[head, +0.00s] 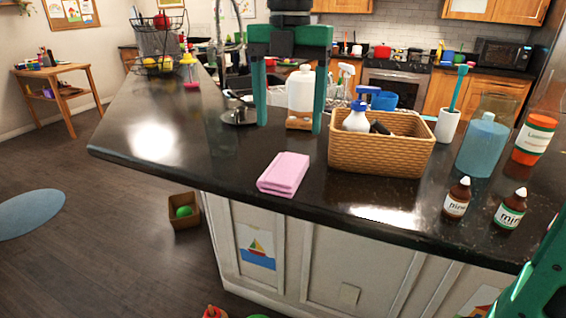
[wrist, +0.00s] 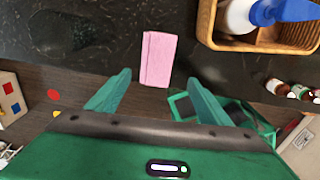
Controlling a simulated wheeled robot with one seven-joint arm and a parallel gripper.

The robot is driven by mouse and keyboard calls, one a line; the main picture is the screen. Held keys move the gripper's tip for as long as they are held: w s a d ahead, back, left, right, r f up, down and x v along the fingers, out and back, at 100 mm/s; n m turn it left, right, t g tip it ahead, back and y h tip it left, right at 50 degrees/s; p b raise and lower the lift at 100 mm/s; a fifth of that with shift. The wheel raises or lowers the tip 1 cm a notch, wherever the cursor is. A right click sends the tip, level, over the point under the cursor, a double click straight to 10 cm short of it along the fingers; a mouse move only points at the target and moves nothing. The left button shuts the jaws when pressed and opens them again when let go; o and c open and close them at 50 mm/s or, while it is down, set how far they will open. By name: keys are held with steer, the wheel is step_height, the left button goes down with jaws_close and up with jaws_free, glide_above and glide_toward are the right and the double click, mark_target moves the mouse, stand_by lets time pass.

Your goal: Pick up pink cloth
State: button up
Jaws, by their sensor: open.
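The pink cloth (head: 284,173) is folded into a small block and lies on the dark counter near its front edge, left of the wicker basket. In the wrist view the pink cloth (wrist: 158,58) shows ahead of the fingertips, roughly between their lines. My gripper (head: 290,128) is open and empty, with its green fingers pointing down above the counter. In the wrist view my gripper (wrist: 162,80) has its fingers spread wider than the cloth. The fingers appear apart from the cloth, and the exact height is hard to tell.
The wicker basket (head: 377,158) holds bottles just right of the cloth. A white bottle (head: 300,90) shows between my fingers, farther back. The counter left of the cloth is clear.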

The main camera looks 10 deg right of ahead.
mark_target(287, 167)
steer(key=f, duration=1)
steer(key=shift+w+a+f, duration=0.1)
steer(key=shift+w+f, duration=0.1)
steer(key=shift+w, duration=0.05)
steer(key=c, duration=1.1)
